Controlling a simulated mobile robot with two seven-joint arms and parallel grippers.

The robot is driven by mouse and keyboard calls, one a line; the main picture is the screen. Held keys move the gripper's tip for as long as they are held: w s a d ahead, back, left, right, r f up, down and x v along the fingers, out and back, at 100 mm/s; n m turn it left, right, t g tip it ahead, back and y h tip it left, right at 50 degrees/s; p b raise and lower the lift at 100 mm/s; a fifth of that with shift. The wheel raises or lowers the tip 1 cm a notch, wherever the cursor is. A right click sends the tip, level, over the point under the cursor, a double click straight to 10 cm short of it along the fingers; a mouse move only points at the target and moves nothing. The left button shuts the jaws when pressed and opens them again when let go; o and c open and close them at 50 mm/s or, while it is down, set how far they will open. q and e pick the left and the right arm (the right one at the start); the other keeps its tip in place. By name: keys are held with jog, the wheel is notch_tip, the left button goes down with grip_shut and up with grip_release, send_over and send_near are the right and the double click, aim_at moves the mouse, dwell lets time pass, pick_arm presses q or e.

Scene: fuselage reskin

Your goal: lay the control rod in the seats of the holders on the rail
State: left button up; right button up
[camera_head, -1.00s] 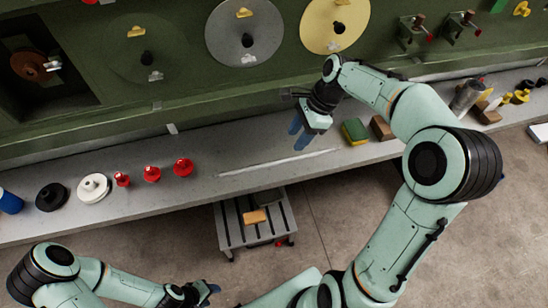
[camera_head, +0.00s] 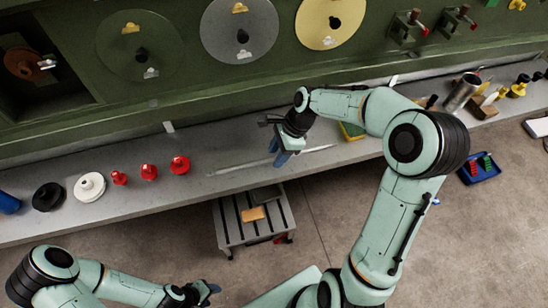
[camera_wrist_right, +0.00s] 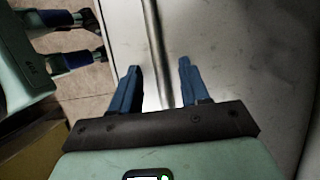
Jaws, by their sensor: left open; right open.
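The control rod (camera_head: 235,166) is a thin silver bar lying on the grey shelf; its middle is partly hidden by my right gripper. My right gripper (camera_head: 282,157) is open and points down over the rod. In the right wrist view the rod (camera_wrist_right: 152,40) runs lengthwise toward the gap between the open blue fingers (camera_wrist_right: 156,85), and nothing is gripped. My left gripper (camera_head: 212,288) is low in the head view, open, away from the shelf. Two brackets with red-tipped handles (camera_head: 408,24) sit on the green wall at upper right; I cannot tell whether these are the holders.
Red knobs (camera_head: 149,172), a white disc (camera_head: 89,186) and a black disc (camera_head: 48,197) stand left on the shelf. A green-yellow sponge (camera_head: 352,132) lies right of the rod, partly hidden. A step stool (camera_head: 228,223) stands below. A blue tray (camera_head: 479,168) lies at right.

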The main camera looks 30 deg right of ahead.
grip_shut()
jog(key=shift+r, duration=0.15)
